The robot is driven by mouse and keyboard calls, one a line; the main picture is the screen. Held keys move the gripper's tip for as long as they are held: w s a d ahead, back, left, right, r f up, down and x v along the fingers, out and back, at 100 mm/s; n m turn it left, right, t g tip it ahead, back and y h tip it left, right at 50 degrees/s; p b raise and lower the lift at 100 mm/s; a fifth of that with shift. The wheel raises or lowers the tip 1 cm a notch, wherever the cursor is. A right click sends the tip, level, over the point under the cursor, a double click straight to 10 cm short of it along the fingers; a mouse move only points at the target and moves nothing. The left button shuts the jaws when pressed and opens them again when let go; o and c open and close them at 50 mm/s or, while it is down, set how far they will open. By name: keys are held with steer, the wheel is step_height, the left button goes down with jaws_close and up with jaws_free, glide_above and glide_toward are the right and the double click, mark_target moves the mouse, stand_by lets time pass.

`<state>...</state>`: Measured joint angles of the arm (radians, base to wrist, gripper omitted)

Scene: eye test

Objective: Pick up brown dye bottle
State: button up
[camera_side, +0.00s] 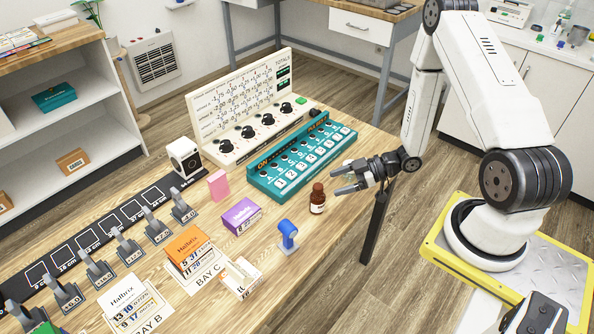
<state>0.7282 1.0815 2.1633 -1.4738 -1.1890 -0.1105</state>
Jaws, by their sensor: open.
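The brown dye bottle (317,199) stands upright on the wooden table near its right edge. It has a dark cap and a pale label on its lower part. My gripper (335,182) is just to the right of and above the bottle, with its two fingers pointing left. The fingers are apart and hold nothing. In this view the fingertips show close to the bottle's cap; I cannot tell whether they touch it.
A teal button panel (302,160) stands behind the bottle, with a cream dial board (240,115) beyond. A blue object (288,235) stands in front-left of the bottle. A purple box (242,216) and pink block (218,185) are further left. An orange box (188,246) lies nearer.

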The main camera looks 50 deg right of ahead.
mark_target(322, 186)
steer(key=shift+w+a, duration=0.1)
steer(key=shift+x, duration=1.25)
steer(key=shift+x, duration=2.55)
steer(key=shift+r, duration=0.1)
jaws_close()
